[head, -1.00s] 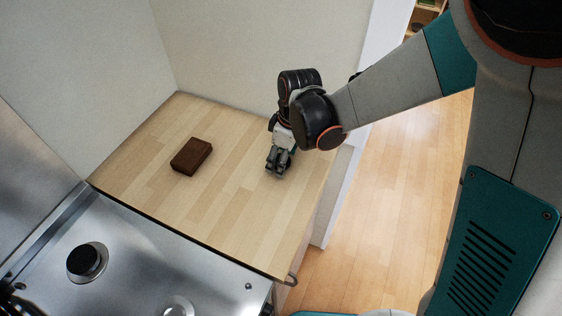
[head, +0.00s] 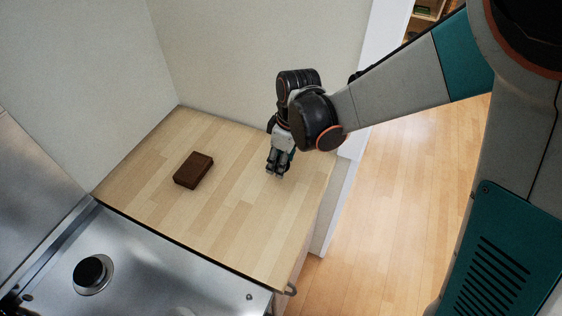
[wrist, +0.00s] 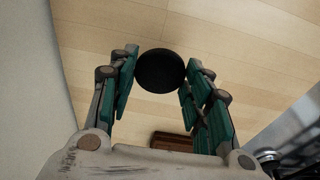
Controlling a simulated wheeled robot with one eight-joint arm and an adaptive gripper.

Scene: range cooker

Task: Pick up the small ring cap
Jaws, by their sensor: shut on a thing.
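The small ring cap (wrist: 160,69) is a black round disc in the wrist view. It sits between the fingertips of my gripper (head: 277,172), with the left and right finger pads closed against its sides. In the head view the gripper points down near the right part of the wooden counter (head: 232,225). The cap is hidden there by the fingers. I cannot tell whether the cap still touches the counter.
A dark brown block (head: 193,170) lies on the counter left of my gripper; it also shows in the wrist view (wrist: 172,141). The steel cooker top (head: 160,275) with a black burner (head: 90,272) is at lower left. Walls stand behind the counter.

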